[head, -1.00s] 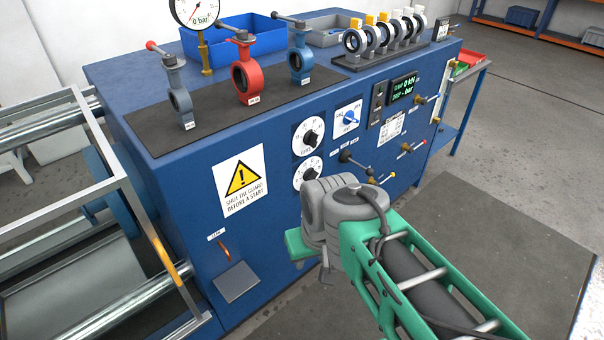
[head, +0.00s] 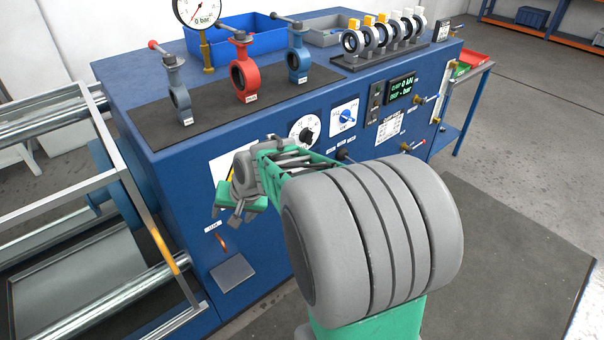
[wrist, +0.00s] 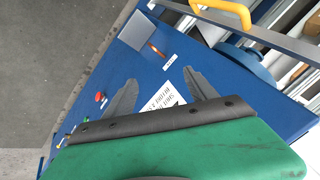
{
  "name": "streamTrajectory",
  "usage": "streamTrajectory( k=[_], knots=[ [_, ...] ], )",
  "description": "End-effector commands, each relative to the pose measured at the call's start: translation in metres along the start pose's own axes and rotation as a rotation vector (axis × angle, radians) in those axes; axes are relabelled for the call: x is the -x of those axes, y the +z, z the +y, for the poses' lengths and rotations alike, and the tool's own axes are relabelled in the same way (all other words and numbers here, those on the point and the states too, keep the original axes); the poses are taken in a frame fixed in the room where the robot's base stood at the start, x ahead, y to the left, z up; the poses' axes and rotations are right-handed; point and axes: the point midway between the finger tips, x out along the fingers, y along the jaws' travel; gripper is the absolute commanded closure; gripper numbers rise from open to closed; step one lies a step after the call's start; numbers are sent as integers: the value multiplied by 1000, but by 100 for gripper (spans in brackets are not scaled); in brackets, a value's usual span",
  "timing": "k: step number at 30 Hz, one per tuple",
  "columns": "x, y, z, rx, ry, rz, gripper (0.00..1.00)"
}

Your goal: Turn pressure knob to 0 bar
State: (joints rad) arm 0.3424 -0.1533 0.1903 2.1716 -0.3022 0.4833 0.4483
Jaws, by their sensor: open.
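Two black knobs on white dials sat one above the other on the blue front panel; I cannot read which is the pressure knob. The upper black knob (head: 305,133) shows now, and the lower one is hidden behind my arm. A pressure gauge (head: 197,10) above the bench reads in bar, with its top cut off. My gripper (head: 238,212) is in front of the warning sign, left of the dials, and touches no knob. In the wrist view my gripper (wrist: 161,76) has its two grey fingers spread, with nothing between them.
A blue selector knob (head: 346,117) and a lit display (head: 401,88) are right of the dials. Butterfly valves, including a red one (head: 243,78), stand on the bench top. A metal guard frame (head: 150,215) stands at left. Open floor (head: 530,110) lies right.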

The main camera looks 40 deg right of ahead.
Motion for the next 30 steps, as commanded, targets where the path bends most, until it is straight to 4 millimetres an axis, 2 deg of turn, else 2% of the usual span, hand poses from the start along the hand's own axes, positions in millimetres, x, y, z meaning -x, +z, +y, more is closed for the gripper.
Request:
streamTrajectory(
  k=[1, 3, 6, 8, 11, 12, 15, 18, 21, 30],
  knots=[
    [-20, -32, 18, -168, -44, 21, 35],
    [-48, -76, 44, -419, -141, 73, 35],
    [-75, -123, 90, -745, -281, 140, 35],
    [-86, -142, 118, -914, -359, 174, 35],
    [-97, -167, 170, -1208, -501, 229, 35],
    [-100, -175, 193, -1328, -564, 251, 35],
    [-101, -186, 249, -1604, -728, 303, 35],
    [-100, -188, 286, -1778, -850, 333, 35],
    [-101, -192, 298, -1836, -898, 343, 35],
    [-138, -229, 287, -1834, -896, 339, 35]
  ],
)
